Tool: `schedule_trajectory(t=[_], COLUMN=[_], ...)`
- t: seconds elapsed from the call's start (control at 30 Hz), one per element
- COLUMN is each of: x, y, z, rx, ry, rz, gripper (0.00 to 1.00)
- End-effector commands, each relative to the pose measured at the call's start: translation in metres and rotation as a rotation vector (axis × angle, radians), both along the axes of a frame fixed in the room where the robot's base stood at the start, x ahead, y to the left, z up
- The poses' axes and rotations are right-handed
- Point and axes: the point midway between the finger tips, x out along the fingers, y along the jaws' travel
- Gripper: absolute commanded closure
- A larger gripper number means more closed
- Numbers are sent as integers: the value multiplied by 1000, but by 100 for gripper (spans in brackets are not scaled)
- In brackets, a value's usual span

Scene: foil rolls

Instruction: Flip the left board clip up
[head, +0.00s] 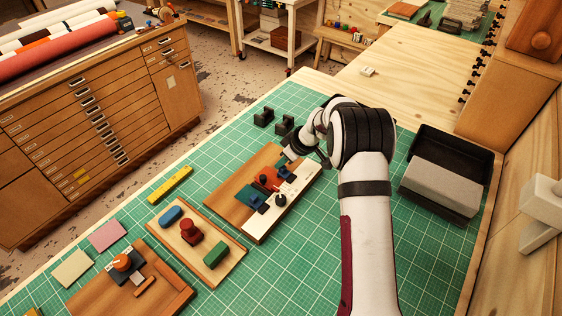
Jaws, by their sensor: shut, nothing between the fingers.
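A brown wooden board (222,197) lies on the green cutting mat, with a pale strip (260,226) along its lower right side. A black knob (281,198) stands on the pale strip. The parts are small, and I cannot tell for sure which is the left clip or how it is tilted. My gripper (286,160) is shut and empty, over the board's upper right end near the blue piece.
A second board (190,262) with blue, red and green pieces lies to the lower left, beside a yellow block (170,184). A black tray (455,150) with a grey block (440,187) stands at the right. Two black blocks (264,117) stand behind the board.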

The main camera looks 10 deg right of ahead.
Motion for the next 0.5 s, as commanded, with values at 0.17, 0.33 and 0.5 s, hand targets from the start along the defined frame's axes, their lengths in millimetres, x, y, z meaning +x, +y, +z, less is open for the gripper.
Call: schedule_trajectory(t=[0.17, 0.33, 0.5], x=[-1, -3, -6], y=[-1, -3, -6], z=[1, 2, 3], rx=[0, 0, 0], ry=[0, 0, 1], rz=[0, -1, 0], gripper=[100, 100, 100])
